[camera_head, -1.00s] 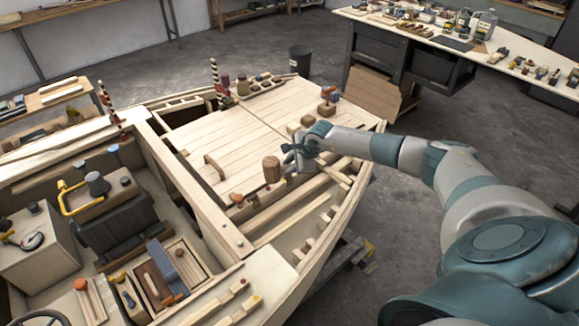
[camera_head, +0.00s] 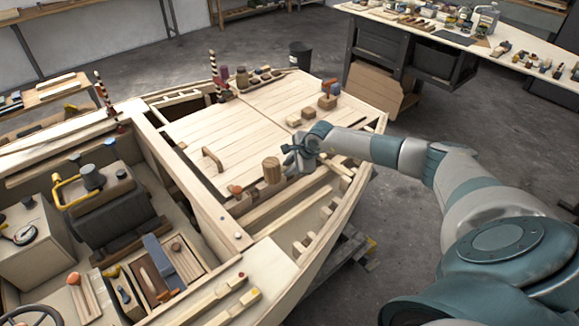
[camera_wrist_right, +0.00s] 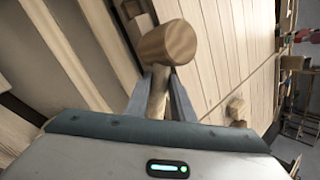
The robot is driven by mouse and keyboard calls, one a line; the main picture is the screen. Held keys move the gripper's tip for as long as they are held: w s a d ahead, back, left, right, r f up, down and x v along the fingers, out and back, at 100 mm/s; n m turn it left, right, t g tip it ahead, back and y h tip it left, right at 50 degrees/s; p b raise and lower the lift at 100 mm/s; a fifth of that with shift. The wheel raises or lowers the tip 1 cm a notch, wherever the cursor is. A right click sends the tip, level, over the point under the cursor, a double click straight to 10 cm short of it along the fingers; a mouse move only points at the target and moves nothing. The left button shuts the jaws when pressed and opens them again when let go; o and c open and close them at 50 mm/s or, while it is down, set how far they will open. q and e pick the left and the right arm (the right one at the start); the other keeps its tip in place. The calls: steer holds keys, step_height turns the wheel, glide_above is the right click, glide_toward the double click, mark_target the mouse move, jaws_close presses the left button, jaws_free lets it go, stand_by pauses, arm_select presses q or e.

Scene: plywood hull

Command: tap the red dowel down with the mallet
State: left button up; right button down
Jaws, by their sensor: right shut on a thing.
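My right gripper (camera_head: 292,165) is shut on the handle of a wooden mallet. The mallet's round head (camera_head: 272,170) is over the near edge of the pale deck; whether it touches anything cannot be told. In the right wrist view the handle stands between the two fingers (camera_wrist_right: 162,95), with the brown head (camera_wrist_right: 168,42) beyond them. A small red-orange rounded piece (camera_head: 235,190) shows left of the mallet head, apart from it; I cannot tell whether it is the red dowel. Anything directly behind or under the mallet head is hidden. My left gripper is not in view.
The plank deck (camera_head: 215,135) carries a wooden handle (camera_head: 212,158), small blocks (camera_head: 309,112) and, at the back, a row of pots (camera_head: 262,75). Open framing (camera_head: 310,200) runs along the near side. The cockpit (camera_head: 110,225) at left is cluttered. A workbench (camera_head: 430,30) stands far right.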

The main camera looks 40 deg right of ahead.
steer(key=shift+r+p, duration=1)
steer(key=shift+r, duration=1.4)
steer(key=s+a+r+n+g+y+b, duration=0.15)
steer(key=s+a+n, duration=0.3)
steer(key=a, duration=0.45)
steer(key=s+a+r+n+g+y+b, duration=0.1)
steer(key=s+a+r+n+y+b, duration=0.25)
steer(key=a, duration=0.65)
steer(key=s+a+r+n+g+b, duration=0.1)
steer(key=s+a+r+n+g, duration=0.2)
steer(key=s+n, duration=0.4)
steer(key=s+a+r+n+g+b, duration=0.1)
steer(key=s+a+r+n+g, duration=0.2)
steer(key=s+a+n, duration=0.3)
steer(key=s+n+g, duration=0.1)
steer(key=s, duration=0.3)
steer(key=shift+a, duration=0.25)
steer(key=shift+w+d, duration=0.1)
